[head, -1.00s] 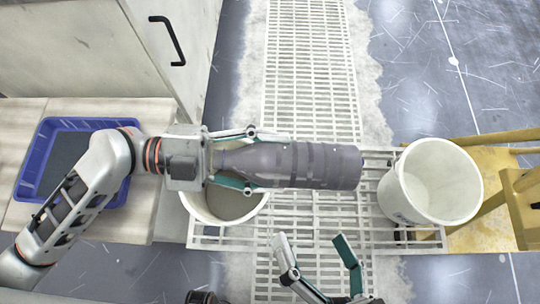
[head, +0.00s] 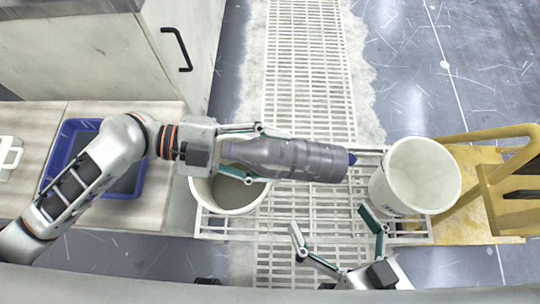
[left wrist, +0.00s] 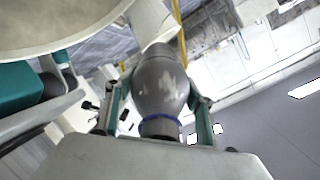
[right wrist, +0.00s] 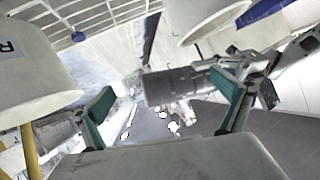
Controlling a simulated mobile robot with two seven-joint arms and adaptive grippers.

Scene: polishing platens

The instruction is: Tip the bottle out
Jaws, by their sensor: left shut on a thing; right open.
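My left gripper (head: 256,153) is shut on a grey-purple bottle (head: 310,161), held about level above the grating. A small blue piece (head: 352,158) shows at its right end. In the left wrist view the bottle (left wrist: 160,85) sits between the fingers, with a blue ring near the palm. A white bucket (head: 222,208) with grey inside stands under the bottle's left part. Another white bucket (head: 415,178) stands right of the bottle, apart from it. My right gripper (head: 331,220) is open and empty, below the bottle. The bottle's inside is hidden.
A white floor grating (head: 310,75) runs up the middle. A blue tray (head: 62,150) lies on the pale bench (head: 40,115) at left, below a cabinet (head: 165,60). A yellow frame (head: 480,175) stands beyond the right bucket. A white object (head: 9,155) shows at the left edge.

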